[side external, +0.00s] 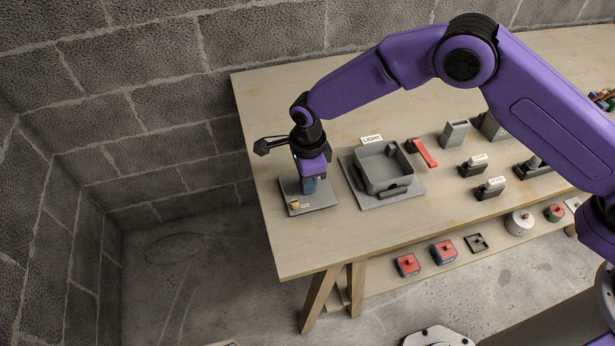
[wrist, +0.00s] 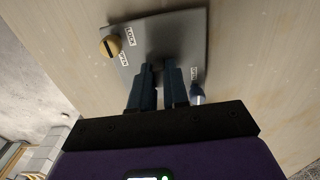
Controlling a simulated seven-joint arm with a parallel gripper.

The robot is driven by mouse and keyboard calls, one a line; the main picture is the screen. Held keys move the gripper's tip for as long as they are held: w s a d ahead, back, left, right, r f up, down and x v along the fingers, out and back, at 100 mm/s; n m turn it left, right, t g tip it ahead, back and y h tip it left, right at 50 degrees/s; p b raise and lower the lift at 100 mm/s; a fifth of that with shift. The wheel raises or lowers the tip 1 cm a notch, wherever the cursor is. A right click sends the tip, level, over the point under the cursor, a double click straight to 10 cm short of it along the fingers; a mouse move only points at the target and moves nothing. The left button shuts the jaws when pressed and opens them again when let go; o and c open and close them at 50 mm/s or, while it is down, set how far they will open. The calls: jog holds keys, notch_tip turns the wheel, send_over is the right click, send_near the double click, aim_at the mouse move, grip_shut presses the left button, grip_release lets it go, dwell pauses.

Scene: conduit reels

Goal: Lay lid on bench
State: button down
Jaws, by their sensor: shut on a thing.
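The lid is a flat grey plate (side external: 326,199) at the bench's left end, left of the open grey box (side external: 383,167). It looks flat, on or very close to the bench top; I cannot tell if it touches. In the wrist view the lid (wrist: 185,28) carries a yellow round knob (wrist: 110,46) with small labels beside it, and a small bluish part (wrist: 197,92) near its other side. My gripper (side external: 309,188) points down over the lid's middle. Its fingers (wrist: 161,70) are shut on the lid's grip, which they mostly hide.
Red-topped blocks (side external: 408,264) sit on the lower shelf. The bench is bare in front of and behind the lid.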

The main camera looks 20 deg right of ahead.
jog(key=shift+f, duration=0.25)
dwell(0.4)
jog(key=c, duration=1)
grip_release()
jog(key=shift+c, duration=0.2)
jog(key=shift+r, duration=5)
